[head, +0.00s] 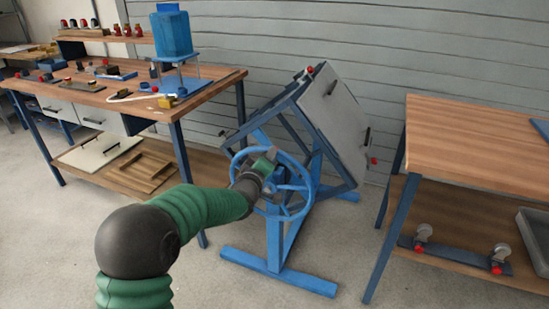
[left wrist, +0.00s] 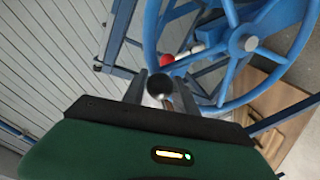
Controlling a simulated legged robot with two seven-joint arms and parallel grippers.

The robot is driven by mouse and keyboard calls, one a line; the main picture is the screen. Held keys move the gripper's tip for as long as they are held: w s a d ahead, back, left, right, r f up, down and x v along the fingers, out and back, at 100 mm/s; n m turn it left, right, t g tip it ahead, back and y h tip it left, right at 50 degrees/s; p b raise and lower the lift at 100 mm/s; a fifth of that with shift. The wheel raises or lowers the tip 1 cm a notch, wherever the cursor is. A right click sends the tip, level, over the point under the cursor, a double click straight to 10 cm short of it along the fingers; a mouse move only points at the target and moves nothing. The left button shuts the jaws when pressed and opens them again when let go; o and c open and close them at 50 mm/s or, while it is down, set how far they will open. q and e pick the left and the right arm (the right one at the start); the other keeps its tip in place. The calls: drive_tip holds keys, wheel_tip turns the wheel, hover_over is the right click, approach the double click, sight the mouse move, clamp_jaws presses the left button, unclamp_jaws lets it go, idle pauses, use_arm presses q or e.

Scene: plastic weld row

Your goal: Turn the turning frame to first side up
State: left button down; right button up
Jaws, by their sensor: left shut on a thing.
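The turning frame (head: 291,119) is a dark blue frame on a lighter blue stand (head: 275,240). It sits tilted, with a light grey panel (head: 335,115) on its upper right face. A blue handwheel (head: 309,188) is on its near side, and it fills the upper right of the left wrist view (left wrist: 228,95). My left gripper (head: 268,163) is at the wheel, partly covering it. In the left wrist view its two fingers (left wrist: 160,88) are on either side of a dark round handle knob (left wrist: 160,84), shut on it. My right gripper is not in view.
A wooden workbench (head: 215,79) at the left carries a blue container (head: 171,35) and small parts. A second wooden table (head: 470,140) stands at the right, with a shelf (head: 455,220) below. Bare floor (head: 225,285) lies around the stand; a grey slatted wall (head: 400,50) is behind.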

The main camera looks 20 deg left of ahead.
sight(240, 157)
use_arm(q)
drive_tip(key=a, duration=0.1)
drive_tip(key=a+n+p, duration=0.2)
drive_tip(key=shift+a+r, duration=0.35)
drive_tip(key=a+n+p, duration=0.1)
drive_tip(key=a+p, duration=0.1)
drive_tip(key=a+f+n+h+p, duration=0.1)
drive_tip(key=p, duration=0.2)
drive_tip(key=shift+a+f, duration=0.1)
drive_tip(key=shift+a, duration=0.25)
drive_tip(key=a+f+n+p, duration=0.1)
drive_tip(key=a+n+p, duration=0.1)
drive_tip(key=p, duration=0.1)
drive_tip(key=shift+a+f+g+h+p, duration=0.3)
drive_tip(key=shift+f, duration=0.1)
drive_tip(key=shift+a+f+n+p, duration=0.7)
drive_tip(key=shift+p, duration=0.1)
drive_tip(key=shift+w+a+f+n+p, duration=0.1)
drive_tip(key=shift+a+f+n+p, duration=0.2)
drive_tip(key=shift+f, duration=0.15)
drive_tip(key=shift+d+f+h, duration=0.1)
drive_tip(key=shift+d+h, duration=0.05)
drive_tip(key=shift+h, duration=0.25)
drive_tip(key=c, duration=1)
unclamp_jaws()
